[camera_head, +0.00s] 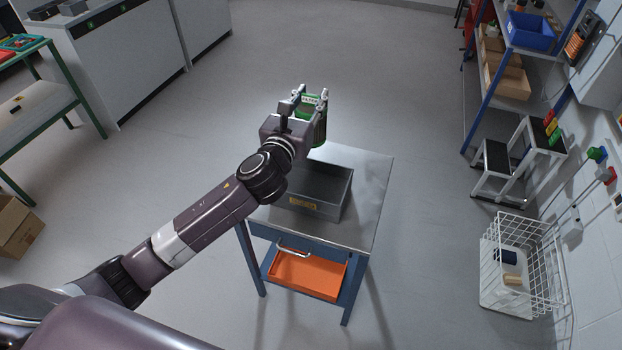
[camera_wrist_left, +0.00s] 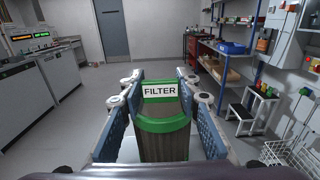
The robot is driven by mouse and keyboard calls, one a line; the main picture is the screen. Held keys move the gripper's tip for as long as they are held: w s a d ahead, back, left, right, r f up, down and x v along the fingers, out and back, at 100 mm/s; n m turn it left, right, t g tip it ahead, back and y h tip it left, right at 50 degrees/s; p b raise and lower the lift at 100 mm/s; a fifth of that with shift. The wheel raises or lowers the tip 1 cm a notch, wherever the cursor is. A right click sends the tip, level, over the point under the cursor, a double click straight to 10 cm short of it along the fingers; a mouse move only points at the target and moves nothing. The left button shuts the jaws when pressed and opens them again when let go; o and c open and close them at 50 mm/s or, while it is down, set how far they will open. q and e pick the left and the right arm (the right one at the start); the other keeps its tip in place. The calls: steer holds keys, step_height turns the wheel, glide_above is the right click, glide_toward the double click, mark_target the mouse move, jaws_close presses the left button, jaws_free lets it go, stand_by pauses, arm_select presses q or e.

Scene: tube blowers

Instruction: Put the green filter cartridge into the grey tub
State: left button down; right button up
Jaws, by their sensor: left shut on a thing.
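The green filter cartridge (camera_head: 314,120) is held up above the far part of the small metal-topped table. My left gripper (camera_head: 310,102) is shut on it. In the left wrist view the cartridge (camera_wrist_left: 163,130) stands between both finger pads, with a green rim and a white "FILTER" label. The grey tub (camera_head: 322,194) stands on the table, nearer than the cartridge, with a yellow label on its front. My left forearm and wrist hide its left part. I see nothing inside the part of the tub that shows. My right gripper is not in view.
The table top (camera_head: 372,180) is bare right of the tub. An orange tray (camera_head: 308,275) sits on the lower shelf. A white wire basket (camera_head: 520,265) and a step stool (camera_head: 515,155) stand at the right. A blue-framed shelf (camera_head: 490,75) is behind. Open floor surrounds the table.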

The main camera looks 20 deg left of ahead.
arm_select(q)
step_height(320, 180, down, 20)
steer(key=b, duration=0.6)
steer(key=shift+w+b, duration=0.15)
steer(key=shift+b, duration=0.25)
steer(key=shift+d+r, duration=0.1)
steer(key=shift+r, duration=0.05)
steer(key=c, duration=1.9)
jaws_free()
steer(key=shift+f, duration=0.25)
steer(key=o, duration=0.5)
steer(key=shift+c, duration=0.2)
steer(key=shift+r, duration=0.1)
